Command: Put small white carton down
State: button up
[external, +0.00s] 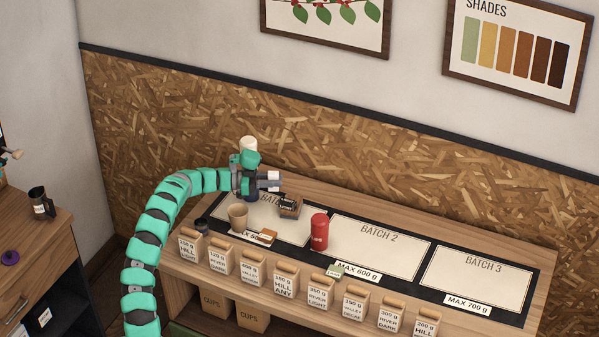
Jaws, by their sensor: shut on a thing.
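My gripper (268,181) is at the end of the green segmented arm, above the back left of the counter. It is shut on a small pale block, the small white carton (273,175), held clear of the counter. The fingers and wrist hide part of it, and its exact outline is hard to make out. Below lies the BATCH 1 mat area (286,228), partly covered by a few things.
On or by the left mat stand a tan cup (238,217), a dark labelled box (289,206) and a small brown-and-white item (267,237). A red canister (319,232) stands at its right edge. BATCH 2 (375,255) and BATCH 3 (475,285) look clear. Labelled bags (285,283) line the front.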

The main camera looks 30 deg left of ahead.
jog(key=w+d+r+n+t+y, duration=0.2)
jog(key=w+d+n+t+y, duration=0.3)
jog(key=d+n+t+y, duration=0.3)
jog(key=s+a+f+n+t+y, duration=0.2)
jog(key=s+a+n+t+y, duration=0.1)
jog(key=s+a+n+y, duration=0.4)
jog(key=s+a+r+m+y, duration=0.1)
jog(key=s+a+r, duration=0.4)
jog(key=s+r, duration=0.8)
jog(key=shift+a+r+m+b, duration=0.2)
jog(key=shift+r+m+b, duration=0.1)
jog(key=shift+r+m, duration=0.3)
jog(key=shift+r, duration=0.1)
